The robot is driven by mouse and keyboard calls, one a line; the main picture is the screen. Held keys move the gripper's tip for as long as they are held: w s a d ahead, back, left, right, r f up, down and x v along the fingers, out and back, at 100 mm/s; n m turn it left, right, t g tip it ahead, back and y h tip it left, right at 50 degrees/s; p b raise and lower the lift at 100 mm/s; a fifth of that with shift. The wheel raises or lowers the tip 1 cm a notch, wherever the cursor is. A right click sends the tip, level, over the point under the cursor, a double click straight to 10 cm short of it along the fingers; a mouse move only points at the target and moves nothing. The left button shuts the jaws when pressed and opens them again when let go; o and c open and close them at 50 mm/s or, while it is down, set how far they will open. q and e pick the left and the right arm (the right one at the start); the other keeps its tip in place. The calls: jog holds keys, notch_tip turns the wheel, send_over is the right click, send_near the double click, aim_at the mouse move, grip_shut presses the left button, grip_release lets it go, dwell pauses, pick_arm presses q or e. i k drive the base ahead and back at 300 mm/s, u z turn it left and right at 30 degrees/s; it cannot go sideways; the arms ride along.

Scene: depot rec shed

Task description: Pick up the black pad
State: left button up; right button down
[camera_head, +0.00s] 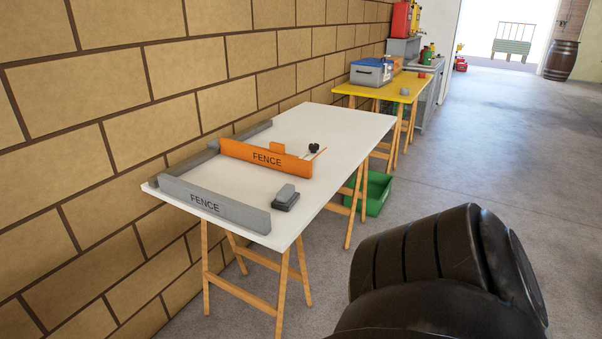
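A small dark block (286,203) with a lighter grey top lies on the white table (345,135), near its front right edge, beside the right end of the grey fence. It looks like the black pad, but it is too small to be sure. Neither of my grippers is in view. A big black rounded arm part, which seems mine, fills the lower right.
A grey fence (205,200) and an orange fence (265,158), both marked FENCE, stand on the white table. A brick wall borders it on the left. A green crate (376,194) is on the floor by the trestle legs. A yellow table (375,90) stands behind. The floor on the right is open.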

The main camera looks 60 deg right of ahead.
aim_at(287, 197)
jog(key=z, duration=1.55)
jog(key=k, duration=0.25)
jog(key=z, duration=1)
